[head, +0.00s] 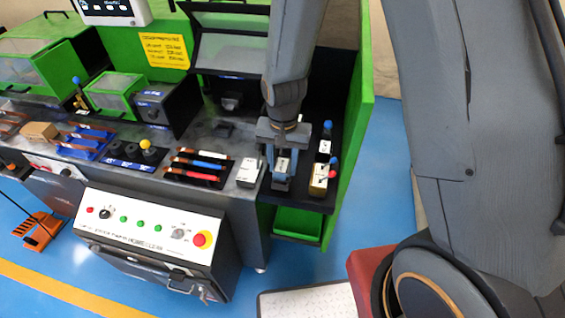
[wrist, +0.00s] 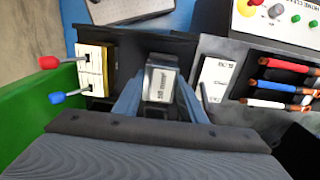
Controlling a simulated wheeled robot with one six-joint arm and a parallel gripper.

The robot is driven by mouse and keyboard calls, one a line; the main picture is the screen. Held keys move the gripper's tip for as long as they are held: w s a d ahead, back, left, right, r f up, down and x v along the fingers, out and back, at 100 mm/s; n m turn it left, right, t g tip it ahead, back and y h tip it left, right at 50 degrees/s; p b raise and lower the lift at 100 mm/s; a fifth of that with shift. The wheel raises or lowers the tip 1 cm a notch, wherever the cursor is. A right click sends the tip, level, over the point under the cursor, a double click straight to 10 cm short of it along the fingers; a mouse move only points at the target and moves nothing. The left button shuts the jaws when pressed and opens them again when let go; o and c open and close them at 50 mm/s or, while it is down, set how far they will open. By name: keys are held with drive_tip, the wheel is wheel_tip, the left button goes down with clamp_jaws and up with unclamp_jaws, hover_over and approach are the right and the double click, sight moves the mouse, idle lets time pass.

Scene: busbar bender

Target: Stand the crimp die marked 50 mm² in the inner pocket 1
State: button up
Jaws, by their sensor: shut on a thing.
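My gripper (head: 281,178) is over the dark shelf at the right end of the machine. In the wrist view its two blue-grey fingers (wrist: 160,100) close on the sides of a grey crimp die (wrist: 161,84). The die has a white label that appears upside down there; it seems to read 50 mm², but the print is small. In the head view the die (head: 283,164) shows between the fingers, roughly upright. I cannot tell whether its bottom touches the shelf. I cannot make out inner pocket 1; the gripper and die may hide it.
A white labelled block (head: 248,172) stands just left of the gripper, and it also shows in the wrist view (wrist: 215,78). A cream block with red and blue levers (wrist: 92,70) stands on the other side. Coloured pens (head: 200,166) lie farther left. A green panel (head: 350,130) bounds the right.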

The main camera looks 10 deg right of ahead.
sight(283, 166)
drive_tip(key=shift+f, duration=0.6)
drive_tip(key=o, duration=1.3)
drive_tip(key=shift+c, duration=0.2)
drive_tip(key=shift+r+b, duration=0.1)
drive_tip(key=shift+b, duration=0.2)
drive_tip(key=shift+r+b, duration=0.85)
drive_tip(key=shift+r, duration=3)
